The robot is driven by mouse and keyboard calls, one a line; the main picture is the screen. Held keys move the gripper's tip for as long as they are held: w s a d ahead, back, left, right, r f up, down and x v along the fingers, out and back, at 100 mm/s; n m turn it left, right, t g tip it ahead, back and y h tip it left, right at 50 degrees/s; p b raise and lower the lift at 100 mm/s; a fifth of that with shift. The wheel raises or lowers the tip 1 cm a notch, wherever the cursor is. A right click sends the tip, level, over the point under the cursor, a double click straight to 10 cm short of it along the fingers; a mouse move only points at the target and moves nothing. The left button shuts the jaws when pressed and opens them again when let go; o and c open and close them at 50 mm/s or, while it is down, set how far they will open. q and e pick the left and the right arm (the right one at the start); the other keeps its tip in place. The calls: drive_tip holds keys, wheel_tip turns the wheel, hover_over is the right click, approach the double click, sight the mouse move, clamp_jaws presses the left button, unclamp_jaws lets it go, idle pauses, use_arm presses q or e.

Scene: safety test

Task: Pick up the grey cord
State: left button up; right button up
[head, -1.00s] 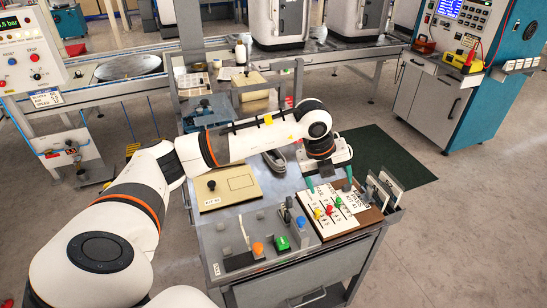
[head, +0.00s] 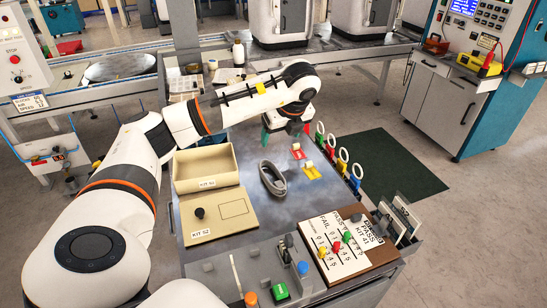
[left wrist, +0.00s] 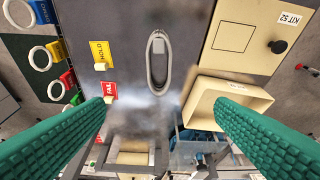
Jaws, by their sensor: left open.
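The grey cord (head: 264,181) is a coiled oval loop lying on the metal cart top (head: 290,220), right of the beige kit boxes. In the left wrist view the cord (left wrist: 150,75) lies at top centre, ahead of and between the two green fingers. My left gripper (head: 286,128) is over the far part of the cart, beyond the cord. Its fingers are wide apart and empty in the left wrist view (left wrist: 160,115), not touching the cord. My right gripper is not in view.
An open beige box (head: 206,167) and a lidded KIT 52 box (head: 218,212) stand left of the cord. Red and yellow tags (head: 311,172) lie to its right. Several ringed tags (head: 343,155) line the cart's right edge. A pegged board (head: 340,245) is at near right.

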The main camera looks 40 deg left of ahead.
use_arm(q)
drive_tip(key=b, duration=0.7)
approach(273, 173)
wheel_tip(273, 173, up, 2)
drive_tip(key=d, duration=0.2)
drive_tip(key=x, duration=0.4)
drive_tip(key=s+x, duration=0.1)
drive_tip(key=x, duration=0.1)
drive_tip(key=shift+a+f, duration=0.15)
drive_tip(key=shift+a, duration=0.15)
drive_tip(key=x, duration=0.4)
drive_tip(key=shift+w+a+f+b, duration=0.25)
drive_tip(key=shift+a+b, duration=0.05)
drive_tip(key=shift+a, duration=0.15)
drive_tip(key=shift+a+f, duration=0.1)
drive_tip(key=shift+f, duration=0.15)
drive_tip(key=shift+w, duration=0.1)
drive_tip(key=c, duration=1.1)
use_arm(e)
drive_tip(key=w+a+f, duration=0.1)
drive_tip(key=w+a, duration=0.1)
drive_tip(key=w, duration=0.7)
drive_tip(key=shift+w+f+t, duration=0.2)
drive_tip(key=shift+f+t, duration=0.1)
